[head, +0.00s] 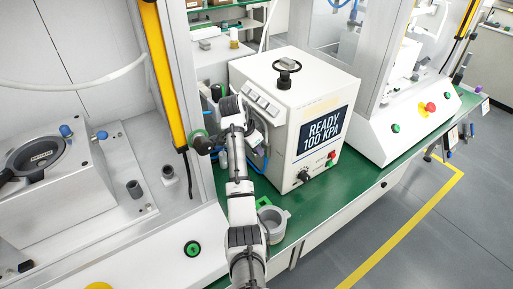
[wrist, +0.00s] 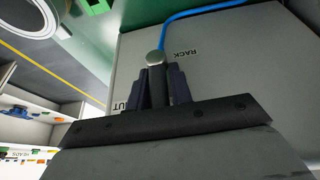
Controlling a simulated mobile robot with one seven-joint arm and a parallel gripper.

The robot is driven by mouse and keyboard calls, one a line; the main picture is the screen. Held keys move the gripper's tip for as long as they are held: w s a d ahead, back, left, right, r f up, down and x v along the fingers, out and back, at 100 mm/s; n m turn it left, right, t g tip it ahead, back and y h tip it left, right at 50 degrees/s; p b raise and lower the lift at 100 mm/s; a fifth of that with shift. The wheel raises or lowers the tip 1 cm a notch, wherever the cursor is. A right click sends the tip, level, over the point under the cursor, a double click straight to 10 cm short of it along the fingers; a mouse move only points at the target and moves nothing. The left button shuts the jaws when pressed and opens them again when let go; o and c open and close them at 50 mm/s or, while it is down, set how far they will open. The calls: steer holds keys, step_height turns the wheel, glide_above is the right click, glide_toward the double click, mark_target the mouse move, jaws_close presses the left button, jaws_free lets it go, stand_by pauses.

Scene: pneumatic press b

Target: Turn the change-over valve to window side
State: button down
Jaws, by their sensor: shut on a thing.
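In the wrist view, my gripper (wrist: 160,88) has its two dark fingers on either side of a small lever with a rounded grey metal end (wrist: 154,58). I take it for the change-over valve's handle. It stands at a grey panel (wrist: 220,90) with the label "RACK" (wrist: 187,53), seen upside down. Another label, ending in "UT" (wrist: 121,107), is partly covered by my gripper. The valve's body is hidden behind the fingers. In the head view, my arm reaches the left side of the white press box (head: 300,95), and the fingers and valve cannot be made out.
A blue hose (wrist: 205,10) runs from near the lever across the panel. A grey cup (head: 273,222) stands on the green bench (head: 350,180) close to my arm. A yellow post (head: 163,75) rises to the left. A second machine (head: 400,125) stands right of the box.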

steer(key=c, duration=1.4)
jaws_free()
steer(key=shift+o, duration=0.2)
